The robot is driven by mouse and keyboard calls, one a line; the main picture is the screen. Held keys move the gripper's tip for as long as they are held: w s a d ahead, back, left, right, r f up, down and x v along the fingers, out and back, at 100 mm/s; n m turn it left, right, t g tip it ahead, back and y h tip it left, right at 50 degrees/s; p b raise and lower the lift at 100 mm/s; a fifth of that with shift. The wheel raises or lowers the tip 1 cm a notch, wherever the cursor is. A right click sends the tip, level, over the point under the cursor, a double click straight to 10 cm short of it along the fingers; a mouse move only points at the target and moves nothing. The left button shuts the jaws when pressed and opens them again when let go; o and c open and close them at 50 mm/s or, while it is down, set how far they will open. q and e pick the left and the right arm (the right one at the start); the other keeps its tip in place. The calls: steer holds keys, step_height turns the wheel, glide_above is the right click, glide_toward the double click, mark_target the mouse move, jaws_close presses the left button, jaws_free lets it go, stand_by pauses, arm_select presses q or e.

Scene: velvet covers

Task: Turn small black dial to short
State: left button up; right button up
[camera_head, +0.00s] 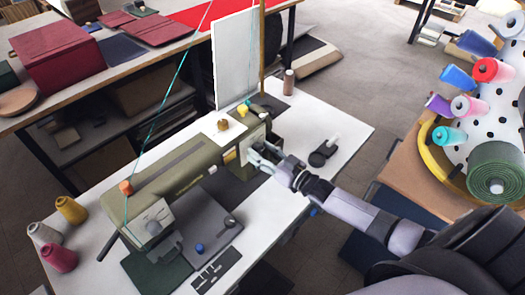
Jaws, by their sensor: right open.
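An olive sewing machine (180,178) stands on a white table (335,112). A small round black knob (230,222) sits on the grey plate at the machine's front, right of a blue knob (199,248). I cannot tell whether this black knob is the dial named, and no marking such as "short" is readable. My right gripper (262,158) is open at the right end of the machine, fingers toward its end face. Whether they touch it I cannot tell; the gripper partly covers that area. My left gripper is not in view.
Thread cones, including a yellow one (71,209), stand at the table's left end. A black stand (323,153) is right of the machine. A white panel (236,58) rises behind it. A teal thread runs up from the machine. The table's right corner is clear.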

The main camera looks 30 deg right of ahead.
steer(key=shift+c, duration=0.6)
steer(key=c, duration=1.1)
steer(key=shift+o, duration=0.2)
